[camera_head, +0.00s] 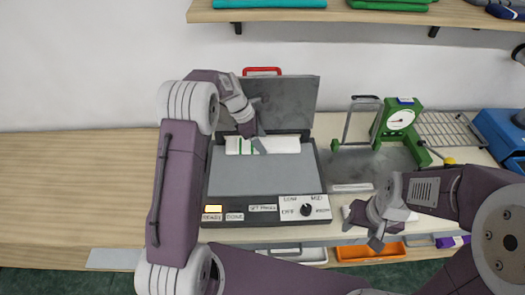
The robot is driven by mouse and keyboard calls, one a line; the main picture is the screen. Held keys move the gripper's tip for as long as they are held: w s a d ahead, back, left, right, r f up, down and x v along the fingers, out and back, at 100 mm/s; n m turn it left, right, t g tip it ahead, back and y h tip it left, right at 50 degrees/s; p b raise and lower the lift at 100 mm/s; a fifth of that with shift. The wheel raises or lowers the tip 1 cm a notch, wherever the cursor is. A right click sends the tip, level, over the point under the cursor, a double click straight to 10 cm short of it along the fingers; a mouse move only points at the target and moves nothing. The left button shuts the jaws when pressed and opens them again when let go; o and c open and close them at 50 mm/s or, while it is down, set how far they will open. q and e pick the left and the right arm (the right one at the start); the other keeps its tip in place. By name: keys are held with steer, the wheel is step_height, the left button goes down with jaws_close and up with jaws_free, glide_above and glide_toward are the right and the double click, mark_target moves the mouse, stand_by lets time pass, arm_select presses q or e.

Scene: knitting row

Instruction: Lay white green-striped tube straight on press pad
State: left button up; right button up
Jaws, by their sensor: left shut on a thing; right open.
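The white green-striped tube (283,145) lies across the back of the grey press pad (262,176), roughly parallel to its back edge. Its green stripes show near its left part, by my gripper. My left gripper (254,143) reaches in from above and is shut on the tube; the fingers hide part of it. The press lid (285,102) with a red handle stands open behind the pad. I cannot tell whether the whole tube touches the pad. My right gripper (376,238) is open and empty, right of the press controls, near the table's front edge.
The press control panel (304,209) has a knob and labelled buttons. A green device with a dial (401,119) and a wire rack (448,130) stand to the right, beside a blue box (500,134). An orange drawer (371,251) is below. The wooden table (75,185) is clear at left.

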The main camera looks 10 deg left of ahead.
arm_select(q)
steer(key=shift+w+f, duration=0.3)
steer(key=shift+f, duration=0.3)
steer(key=shift+w+f, duration=0.3)
steer(key=shift+f, duration=0.25)
steer(key=f, duration=0.3)
steer(key=shift+s+f, duration=0.15)
steer(key=shift+s, duration=0.25)
steer(key=shift+w+f, duration=0.15)
steer(key=shift+w, duration=0.1)
steer(key=o, duration=1.3)
steer(key=shift+s, duration=0.1)
